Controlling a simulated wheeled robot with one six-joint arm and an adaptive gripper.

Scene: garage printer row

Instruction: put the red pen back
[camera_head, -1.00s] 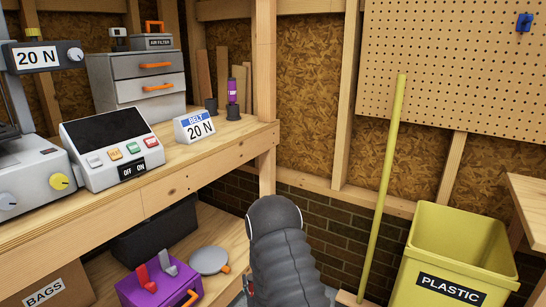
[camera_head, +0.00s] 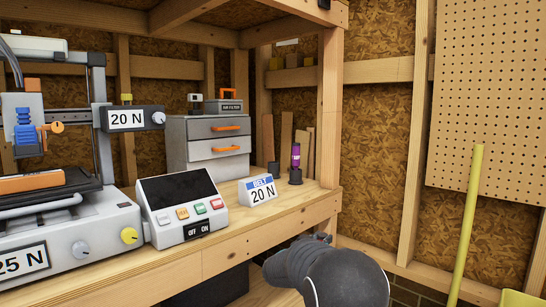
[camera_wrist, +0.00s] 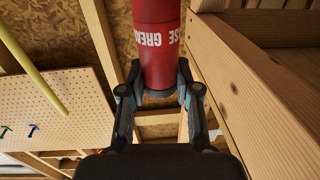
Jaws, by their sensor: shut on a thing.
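In the wrist view my gripper (camera_wrist: 159,92) is shut on the red pen (camera_wrist: 158,50), a thick red cylinder with white lettering that reads in part "GREASE". Its far end runs out of the top of the picture. In the head view my arm is at the bottom right, in front of the bench's right end, and the red pen cannot be made out there. A purple pen (camera_head: 295,156) stands upright in a black holder (camera_head: 295,177) near the bench's right end. A small dark holder (camera_head: 273,169) stands just left of it, with nothing seen standing in it.
The wooden bench (camera_head: 230,250) carries a "BELT 20 N" sign (camera_head: 258,190), a control box (camera_head: 181,205), a grey drawer unit (camera_head: 205,146) and a printer (camera_head: 65,240). A wooden post rises at its right end. A yellow pole (camera_head: 466,220) and pegboard (camera_head: 490,100) are at right.

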